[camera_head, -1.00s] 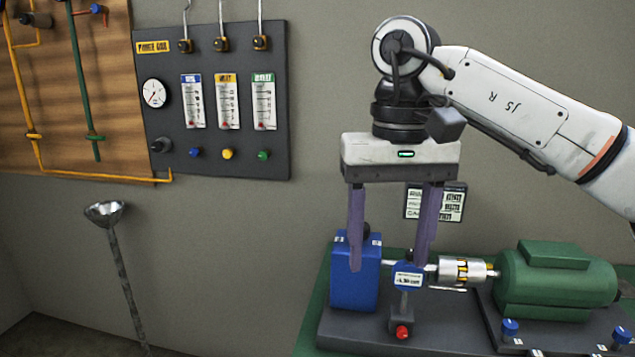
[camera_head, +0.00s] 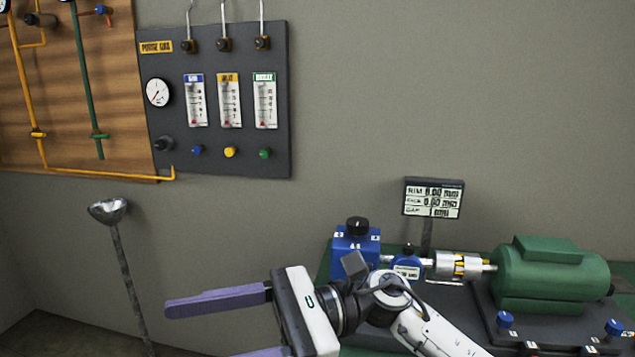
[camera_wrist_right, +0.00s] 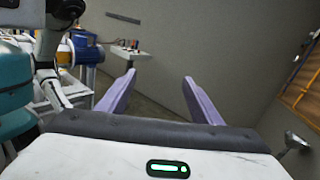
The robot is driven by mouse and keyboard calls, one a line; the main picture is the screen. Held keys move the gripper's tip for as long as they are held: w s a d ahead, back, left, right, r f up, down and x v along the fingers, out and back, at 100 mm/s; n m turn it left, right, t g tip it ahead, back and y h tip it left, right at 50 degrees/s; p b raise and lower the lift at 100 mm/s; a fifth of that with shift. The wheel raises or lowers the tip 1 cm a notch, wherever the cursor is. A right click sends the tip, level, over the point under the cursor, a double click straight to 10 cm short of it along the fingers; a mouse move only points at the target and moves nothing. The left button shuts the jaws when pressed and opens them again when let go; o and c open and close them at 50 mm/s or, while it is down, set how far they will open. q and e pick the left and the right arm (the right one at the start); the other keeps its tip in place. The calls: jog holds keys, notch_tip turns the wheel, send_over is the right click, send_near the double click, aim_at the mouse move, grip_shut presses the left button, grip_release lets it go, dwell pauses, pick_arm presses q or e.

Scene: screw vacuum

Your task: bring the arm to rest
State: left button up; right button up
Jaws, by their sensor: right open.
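My right gripper (camera_head: 215,325) is low in the head view, its purple fingers pointing left, in front of the pump bench. The lower finger is cut off by the bottom edge. In the right wrist view the gripper (camera_wrist_right: 158,92) shows two purple fingers wide apart with nothing between them. It is open and empty. My right arm comes in from the lower right and covers part of the bench. My left gripper is in neither view.
A blue block with a black knob (camera_head: 357,243), a steel coupling (camera_head: 458,265) and a green motor (camera_head: 550,275) stand on the bench. A small display (camera_head: 433,198) stands behind. A grey gauge panel (camera_head: 218,100) hangs on the wall. A metal funnel on a pole (camera_head: 109,211) stands left.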

jog(key=w+d+f+m+t+y, duration=0.1)
jog(key=w+d+m+t+y, duration=0.25)
jog(key=m+t, duration=0.5)
jog(key=w+d+f+m+t+y, duration=0.2)
jog(key=w+m+t, duration=0.25)
jog(key=m, duration=0.75)
jog(key=w+d+f+m+t+h, duration=0.1)
jog(key=d+f+m+t+h, duration=0.5)
jog(key=m, duration=0.4)
jog(key=w+d+f+m+t+h, duration=0.2)
jog(key=d+f+m+t+h, duration=0.25)
jog(key=f+m, duration=0.45)
jog(key=s+d+f+m+g+h, duration=0.2)
jog(key=s+d+f+m+h, duration=0.2)
jog(key=f+m, duration=0.25)
jog(key=s+d+f+m+g+h, duration=0.1)
jog(key=s+d+f+m+h, duration=0.3)
jog(key=f, duration=0.4)
jog(key=s+d+f+m+g+h, duration=0.1)
jog(key=s+d+f+m+g, duration=0.1)
jog(key=s+f, duration=0.4)
jog(key=s+d+f+m+g+h, duration=0.1)
jog(key=s+d+f+m+g, duration=0.2)
jog(key=s+f, duration=0.4)
jog(key=s+d+m, duration=0.1)
jog(key=m, duration=0.1)
jog(key=shift+s+m+g, duration=0.2)
jog(key=shift+m+g, duration=0.15)
jog(key=shift+m, duration=0.05)
